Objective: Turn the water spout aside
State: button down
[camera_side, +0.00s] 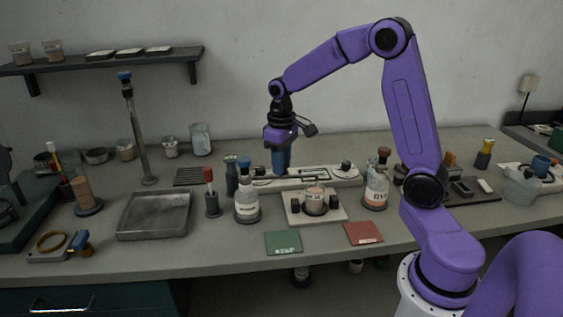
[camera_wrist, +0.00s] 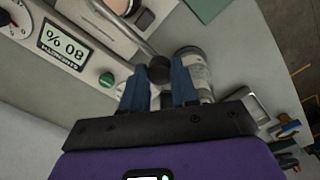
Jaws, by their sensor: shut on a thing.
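My gripper (camera_side: 281,170) is low over the long white unit at the back of the bench. In the wrist view its two blue fingers (camera_wrist: 158,88) are closed around a dark round knob (camera_wrist: 159,69). The knob is at the end of a thin metal rod (camera_wrist: 125,30), which looks like the water spout. The rod runs from the knob toward the upper left of the wrist view, beside the unit's display (camera_wrist: 63,45). In the side view I cannot make out the spout, as the gripper and bottles crowd that spot.
A white-labelled bottle (camera_wrist: 194,66) stands close beside the fingers. A green knob (camera_wrist: 107,80) is on the unit. In the side view a beaker (camera_side: 315,201) sits on a pale base in front. A metal tray (camera_side: 153,216) and tall post (camera_side: 137,135) stand left.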

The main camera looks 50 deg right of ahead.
jog(key=a+m, duration=1.3)
jog(key=m, duration=0.4)
jog(key=shift+w+a, duration=0.25)
jog(key=shift+m, duration=0.3)
dwell(0.4)
jog(key=c, duration=0.8)
grip_release()
jog(key=shift+c, duration=0.2)
jog(key=shift+r, duration=0.1)
notch_tip(320, 180, up, 17)
jog(key=shift+r, duration=0.15)
